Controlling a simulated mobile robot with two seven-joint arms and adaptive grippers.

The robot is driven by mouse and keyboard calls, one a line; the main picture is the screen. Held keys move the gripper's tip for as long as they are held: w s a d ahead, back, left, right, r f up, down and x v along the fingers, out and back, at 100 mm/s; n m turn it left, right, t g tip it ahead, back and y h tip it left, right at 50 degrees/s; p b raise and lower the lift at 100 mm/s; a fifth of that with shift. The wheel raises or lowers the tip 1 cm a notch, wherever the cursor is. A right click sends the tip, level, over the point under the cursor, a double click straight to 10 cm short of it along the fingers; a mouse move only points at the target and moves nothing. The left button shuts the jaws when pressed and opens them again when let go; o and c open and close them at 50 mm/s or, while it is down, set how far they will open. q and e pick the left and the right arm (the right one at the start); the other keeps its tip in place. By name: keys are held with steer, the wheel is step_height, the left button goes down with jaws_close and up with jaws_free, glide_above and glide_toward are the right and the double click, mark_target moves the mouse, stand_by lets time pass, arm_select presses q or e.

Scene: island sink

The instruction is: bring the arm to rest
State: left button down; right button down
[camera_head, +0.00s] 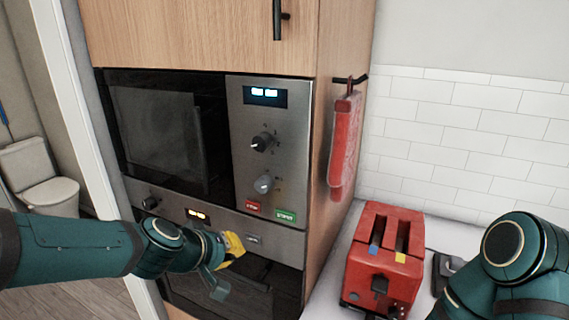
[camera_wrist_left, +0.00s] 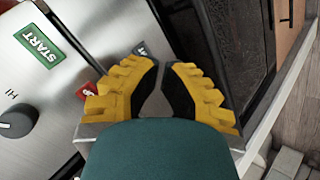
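My left gripper (camera_head: 234,247) has yellow fingers and is in front of the panel below the microwave (camera_head: 170,130). In the left wrist view the two yellow fingers (camera_wrist_left: 164,78) stand apart with a gap between them, and nothing is held. The microwave's green START button (camera_wrist_left: 40,45) and a grey knob (camera_wrist_left: 15,120) are to the left of the fingers in that view. My right arm shows at the lower right of the head view; its gripper is out of the picture.
A red toaster (camera_head: 383,265) stands on the white counter right of the cabinet, between my arms. A red mitt or cloth (camera_head: 345,145) hangs from a hook on the cabinet side. An oven (camera_head: 235,285) is under the microwave. A toilet (camera_head: 40,180) shows through the doorway at left.

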arm_select(q)
step_height(320, 180, down, 19)
steer(key=s+d+m+g+y, duration=0.1)
steer(key=s+m+g, duration=0.1)
steer(key=s+g, duration=0.15)
steer(key=s+d+f+m+g, duration=0.1)
steer(key=s+d+f, duration=0.1)
steer(key=s+f, duration=0.2)
steer(key=s+d+f+m+g, duration=0.1)
steer(key=s+f, duration=0.4)
steer(key=f, duration=0.6)
steer(key=shift+s+d+f+g+h+b, duration=0.3)
steer(key=shift+d+g+b, duration=0.05)
steer(key=shift+d+g, duration=0.35)
